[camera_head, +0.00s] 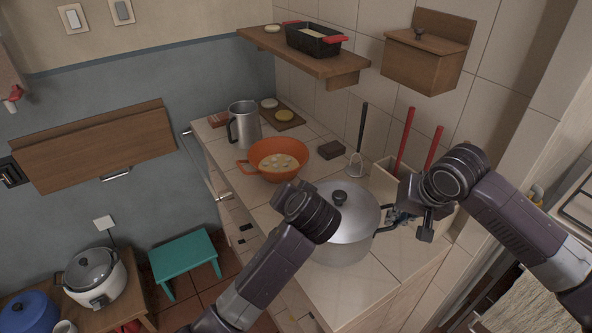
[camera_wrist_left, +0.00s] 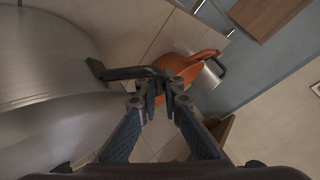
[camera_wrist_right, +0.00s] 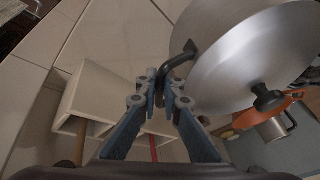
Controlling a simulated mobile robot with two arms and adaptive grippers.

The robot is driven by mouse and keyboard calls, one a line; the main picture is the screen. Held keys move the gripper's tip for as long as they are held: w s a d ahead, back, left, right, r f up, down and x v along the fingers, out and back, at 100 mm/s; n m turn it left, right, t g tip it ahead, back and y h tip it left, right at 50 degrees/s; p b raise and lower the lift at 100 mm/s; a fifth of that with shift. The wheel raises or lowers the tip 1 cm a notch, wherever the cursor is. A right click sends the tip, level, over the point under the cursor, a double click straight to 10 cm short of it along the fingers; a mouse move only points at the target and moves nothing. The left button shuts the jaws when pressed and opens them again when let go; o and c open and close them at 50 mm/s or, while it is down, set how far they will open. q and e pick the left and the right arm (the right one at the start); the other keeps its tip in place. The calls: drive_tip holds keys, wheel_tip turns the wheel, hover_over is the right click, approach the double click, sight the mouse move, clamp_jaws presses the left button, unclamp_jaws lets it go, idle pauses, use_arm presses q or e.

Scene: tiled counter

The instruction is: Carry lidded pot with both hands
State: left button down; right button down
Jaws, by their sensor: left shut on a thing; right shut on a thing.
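The silver lidded pot (camera_head: 352,222) is at the front of the tiled counter, with its lid on and a black knob (camera_head: 339,197) on top. I cannot tell whether its base touches the counter. In the left wrist view my left gripper (camera_wrist_left: 163,88) is shut on one black side handle (camera_wrist_left: 125,72); in the head view its wrist hides its fingers. My right gripper (camera_head: 402,216) is shut on the opposite black handle, which also shows in the right wrist view (camera_wrist_right: 182,58). The pot looks level.
An orange colander (camera_head: 262,168) stands behind the pot on the left, near a metal jug (camera_head: 243,128). A pale utensil box (camera_head: 384,181) with red-handled tools stands close behind the pot. A shelf (camera_head: 300,57) and wooden box (camera_head: 424,62) hang on the wall. Bare counter lies in front (camera_head: 345,288).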

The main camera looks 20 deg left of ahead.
use_arm(q)
drive_tip(key=c, duration=2.5)
unclamp_jaws()
drive_tip(key=shift+f, duration=0.15)
use_arm(e)
drive_tip(key=c, duration=2.5)
unclamp_jaws()
drive_tip(key=shift+f, duration=0.15)
use_arm(q)
drive_tip(key=o, duration=0.4)
drive_tip(key=shift+s, duration=0.1)
use_arm(e)
drive_tip(key=o, duration=0.4)
drive_tip(key=shift+s, duration=0.1)
use_arm(q)
drive_tip(key=o, duration=0.7)
drive_tip(key=shift+s, duration=0.1)
use_arm(e)
drive_tip(key=shift+a, duration=0.15)
use_arm(q)
drive_tip(key=shift+o, duration=0.2)
use_arm(e)
drive_tip(key=shift+s, duration=0.1)
use_arm(q)
drive_tip(key=shift+s+d+f, duration=0.1)
drive_tip(key=shift+f, duration=0.1)
drive_tip(key=r+v, duration=0.1)
drive_tip(key=v, duration=0.7)
use_arm(e)
drive_tip(key=shift+o, duration=0.3)
